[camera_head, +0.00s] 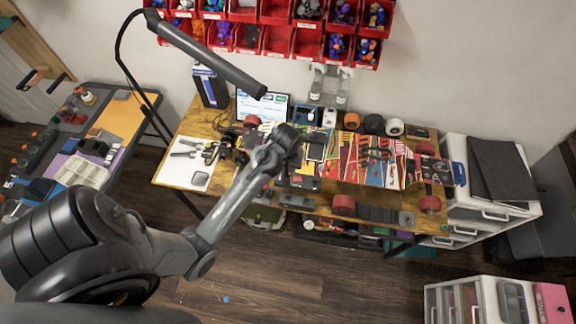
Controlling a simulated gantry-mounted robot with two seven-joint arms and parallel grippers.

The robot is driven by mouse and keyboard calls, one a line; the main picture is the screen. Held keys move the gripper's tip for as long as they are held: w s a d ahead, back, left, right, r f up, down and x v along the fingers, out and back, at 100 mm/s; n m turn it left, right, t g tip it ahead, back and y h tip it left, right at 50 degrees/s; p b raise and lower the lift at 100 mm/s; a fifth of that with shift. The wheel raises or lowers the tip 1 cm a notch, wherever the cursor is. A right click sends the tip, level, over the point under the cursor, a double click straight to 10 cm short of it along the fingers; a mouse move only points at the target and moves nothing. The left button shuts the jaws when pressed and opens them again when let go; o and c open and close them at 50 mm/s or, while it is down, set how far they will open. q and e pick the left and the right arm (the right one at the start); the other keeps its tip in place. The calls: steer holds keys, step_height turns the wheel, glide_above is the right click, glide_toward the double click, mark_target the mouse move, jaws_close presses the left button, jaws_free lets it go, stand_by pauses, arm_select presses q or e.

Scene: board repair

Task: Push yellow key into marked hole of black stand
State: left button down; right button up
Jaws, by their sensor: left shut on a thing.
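My left arm reaches from the lower left to the wooden workbench (225,128). Its dark wrist is over the bench, left of the colourful boards. My left gripper (292,160) is small and partly hidden behind its own wrist. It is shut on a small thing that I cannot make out. I cannot pick out the yellow key, and I cannot tell the black stand or its marked hole among the dark items around the gripper. My right gripper is not in view.
Skateboard decks (375,172) with red wheels lie right of the wrist. A monitor (262,107) stands behind, under red wall bins (306,43). A white tool mat (188,163) lies at the bench's left. A white drawer unit (462,215) stands at its right.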

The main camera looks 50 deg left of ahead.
arm_select(q)
steer(key=shift+f+b, duration=0.75)
steer(key=shift+f, duration=1.75)
steer(key=shift+f+b, duration=3.1)
steer(key=shift+f, duration=4.9)
steer(key=shift+f, duration=0.4)
steer(key=shift+f+b, duration=0.3)
steer(key=shift+p, duration=0.4)
